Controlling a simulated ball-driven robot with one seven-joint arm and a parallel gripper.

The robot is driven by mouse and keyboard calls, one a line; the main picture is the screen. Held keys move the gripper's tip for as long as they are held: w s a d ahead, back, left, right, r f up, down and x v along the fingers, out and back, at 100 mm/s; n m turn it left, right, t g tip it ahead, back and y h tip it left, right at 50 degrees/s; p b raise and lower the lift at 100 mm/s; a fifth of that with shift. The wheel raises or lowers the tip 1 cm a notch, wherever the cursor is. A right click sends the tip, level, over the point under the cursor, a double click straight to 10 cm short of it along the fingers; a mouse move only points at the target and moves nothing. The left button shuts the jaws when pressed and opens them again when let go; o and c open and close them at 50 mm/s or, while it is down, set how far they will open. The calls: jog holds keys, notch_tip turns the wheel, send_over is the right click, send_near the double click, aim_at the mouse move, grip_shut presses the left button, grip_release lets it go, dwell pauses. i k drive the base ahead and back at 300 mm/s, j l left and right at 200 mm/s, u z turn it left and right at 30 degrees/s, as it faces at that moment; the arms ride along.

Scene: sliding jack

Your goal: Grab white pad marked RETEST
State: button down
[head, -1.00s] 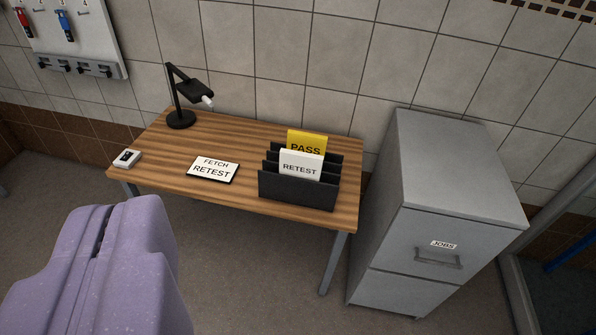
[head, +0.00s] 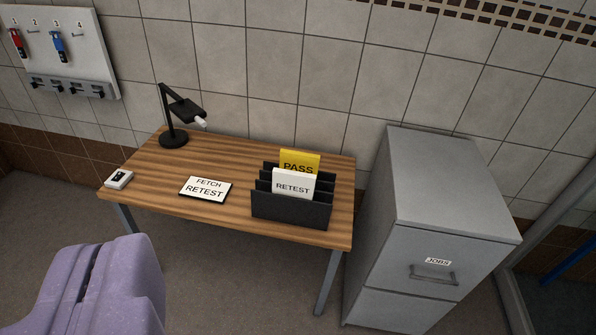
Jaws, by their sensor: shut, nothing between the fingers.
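The white pad marked RETEST (head: 292,186) stands upright in the front part of a dark slotted rack (head: 291,211) on the wooden desk (head: 228,221). The rack's front wall hides the pad's lower part. A yellow pad marked PASS (head: 300,160) stands behind it in the same rack. A card reading FETCH RETEST (head: 205,188) lies on the desk left of the rack. My gripper (head: 98,275), purple, is at the lower left, in front of the desk and well apart from the rack. Its fingers are shut with only a thin dark seam between them.
A black desk lamp (head: 173,138) stands at the desk's back left, and a small white device (head: 119,179) lies at its left corner. A grey filing cabinet (head: 433,225) stands right of the desk. A wall board (head: 65,48) holds red and blue items. Floor before the desk is clear.

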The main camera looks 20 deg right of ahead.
aim_at(300, 185)
jog(key=i+l+z, duration=0.2)
jog(key=i+z, duration=0.25)
jog(key=i, duration=0.75)
jog(key=i+j+z, duration=0.2)
jog(key=i+z, duration=0.3)
jog(key=i, duration=0.7)
